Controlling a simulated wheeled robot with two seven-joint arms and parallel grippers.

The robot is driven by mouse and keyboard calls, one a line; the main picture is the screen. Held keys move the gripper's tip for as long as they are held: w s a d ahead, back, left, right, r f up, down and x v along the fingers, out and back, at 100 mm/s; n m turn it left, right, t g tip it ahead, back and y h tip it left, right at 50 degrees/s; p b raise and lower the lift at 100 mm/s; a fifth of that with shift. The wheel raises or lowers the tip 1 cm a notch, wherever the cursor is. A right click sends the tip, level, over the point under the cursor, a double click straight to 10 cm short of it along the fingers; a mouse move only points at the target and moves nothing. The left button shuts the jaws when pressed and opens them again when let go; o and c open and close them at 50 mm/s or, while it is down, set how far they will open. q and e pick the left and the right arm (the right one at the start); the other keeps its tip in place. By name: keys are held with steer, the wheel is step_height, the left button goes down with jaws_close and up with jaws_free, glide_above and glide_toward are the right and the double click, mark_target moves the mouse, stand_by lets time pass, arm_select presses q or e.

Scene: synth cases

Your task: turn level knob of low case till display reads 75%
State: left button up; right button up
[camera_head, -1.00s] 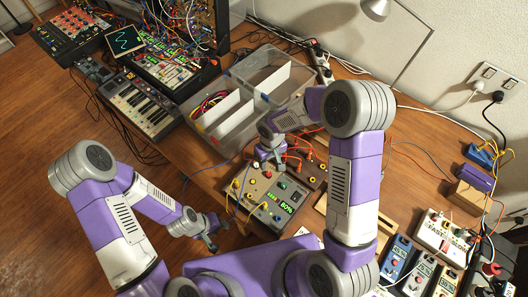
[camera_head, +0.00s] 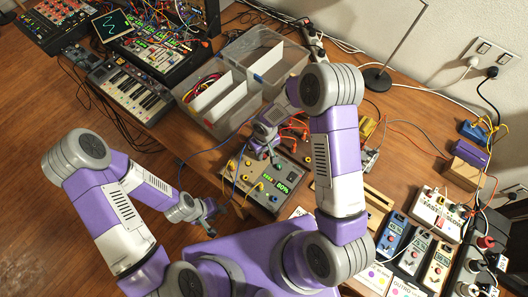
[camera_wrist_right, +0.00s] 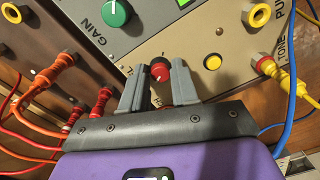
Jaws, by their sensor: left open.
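The low case (camera_head: 233,183) is a grey-beige box with a dark wooden side, and its green display (camera_head: 284,187) reads 80%. My right gripper (camera_head: 273,160) reaches down over the panel's back part. In the right wrist view, its grey fingertips (camera_wrist_right: 160,80) stand close on both sides of a small red knob (camera_wrist_right: 160,71) with a white pointer, and appear shut on it. The knob's label is hidden behind the gripper. A green knob (camera_wrist_right: 116,13) marked GAIN sits beyond it. My left gripper (camera_head: 212,221) is open and empty, left of the case, apart from it.
Yellow (camera_wrist_right: 285,82) and orange-red patch cables (camera_wrist_right: 40,85) plug in on both sides of my right gripper. Clear divided bins (camera_head: 222,105) stand behind the case. Effect pedals (camera_head: 412,250) stand at right, and a small keyboard (camera_head: 130,90) at back left.

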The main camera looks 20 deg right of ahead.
mark_target(265, 154)
jaws_close()
steer(key=shift+n, duration=0.6)
steer(key=shift+o, duration=2.1)
jaws_free()
steer(key=shift+r, duration=0.1)
step_height(265, 154, up, 7)
steer(key=shift+d+r+p, duration=0.1)
steer(key=shift+r+p, duration=0.1)
steer(key=shift+p, duration=0.1)
